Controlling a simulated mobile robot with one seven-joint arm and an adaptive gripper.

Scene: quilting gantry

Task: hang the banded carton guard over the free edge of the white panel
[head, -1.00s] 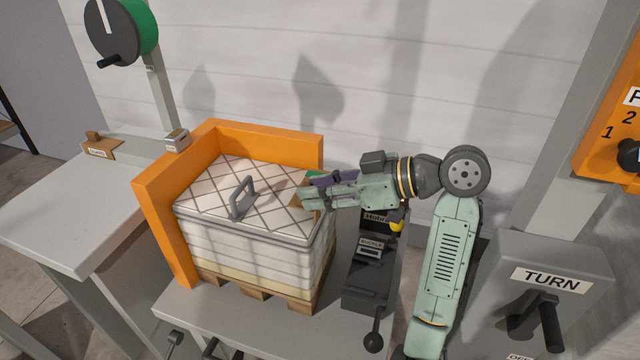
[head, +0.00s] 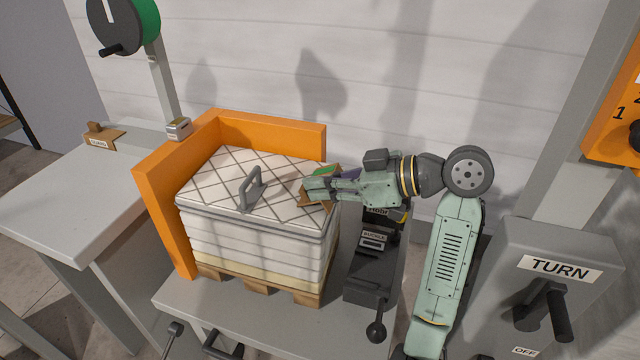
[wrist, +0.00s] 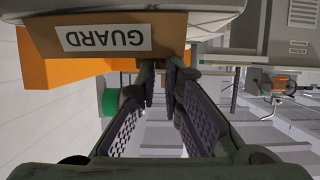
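The white panel (head: 222,188) is the quilted top with a grey handle, lying flat on the stack. The brown carton guard (head: 317,204), with a green patch showing, is at the panel's right edge, partly covered by my gripper (head: 308,190). The wrist view shows the guard's face with its GUARD label (wrist: 140,37). My gripper (wrist: 160,68) has its fingertips close together at the guard's near part and appears shut on it. The pale edge above the guard in the wrist view seems to be the panel. I cannot tell whether the guard straddles the edge or touches it.
An orange L-shaped wall (head: 270,137) borders the stack's left and back. A wooden pallet (head: 285,293) lies below. A dark buckle device (head: 370,265) stands close on the right. A TURN box (head: 560,275) is at far right. The left table (head: 60,200) is mostly clear.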

